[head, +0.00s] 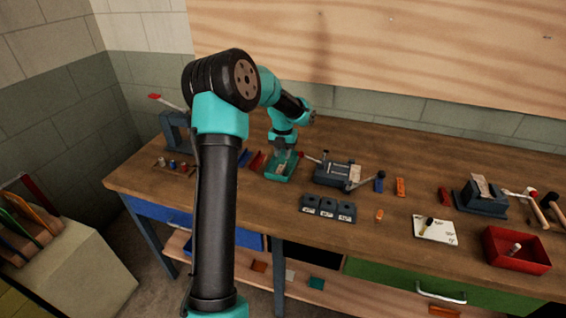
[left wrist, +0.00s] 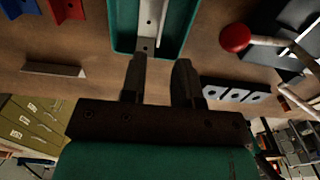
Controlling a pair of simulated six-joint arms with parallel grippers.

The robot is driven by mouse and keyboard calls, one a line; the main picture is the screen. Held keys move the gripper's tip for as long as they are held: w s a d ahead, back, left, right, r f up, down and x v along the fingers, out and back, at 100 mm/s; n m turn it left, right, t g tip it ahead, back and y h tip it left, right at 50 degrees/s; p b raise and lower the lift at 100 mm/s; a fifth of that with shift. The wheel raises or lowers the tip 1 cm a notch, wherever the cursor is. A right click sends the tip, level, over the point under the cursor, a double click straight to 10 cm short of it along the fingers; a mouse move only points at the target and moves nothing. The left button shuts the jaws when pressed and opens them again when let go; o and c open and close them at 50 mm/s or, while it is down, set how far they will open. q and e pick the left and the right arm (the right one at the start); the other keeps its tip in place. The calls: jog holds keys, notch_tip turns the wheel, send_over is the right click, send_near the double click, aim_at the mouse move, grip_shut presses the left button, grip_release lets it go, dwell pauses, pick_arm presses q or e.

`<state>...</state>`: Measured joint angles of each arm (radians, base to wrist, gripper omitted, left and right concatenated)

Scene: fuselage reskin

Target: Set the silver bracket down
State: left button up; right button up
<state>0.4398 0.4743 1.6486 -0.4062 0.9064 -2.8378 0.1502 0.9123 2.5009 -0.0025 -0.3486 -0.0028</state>
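The silver bracket (left wrist: 150,22) lies in the teal tray (left wrist: 182,28), its near end by the tray's near wall in the left wrist view. In the head view the tray (head: 279,178) stands on the workbench, with the bracket small and partly hidden inside. My left gripper (left wrist: 160,72) has its fingers apart, with a clear gap between them. It is above the tray's near edge, the left finger close to the bracket's end; I cannot tell whether they touch. My right gripper is in neither view.
Blue (left wrist: 27,8) and red (left wrist: 66,10) brackets lie left of the tray. A dark fixture with red-knobbed levers (head: 336,174) stands right of it, and a grey three-hole block (head: 328,209) in front. A red bin (head: 516,264) sits at the far right.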

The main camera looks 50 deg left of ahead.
pick_arm(q)
notch_tip(320, 180, up, 5)
jog(key=shift+r, duration=0.15)
dwell(0.7)
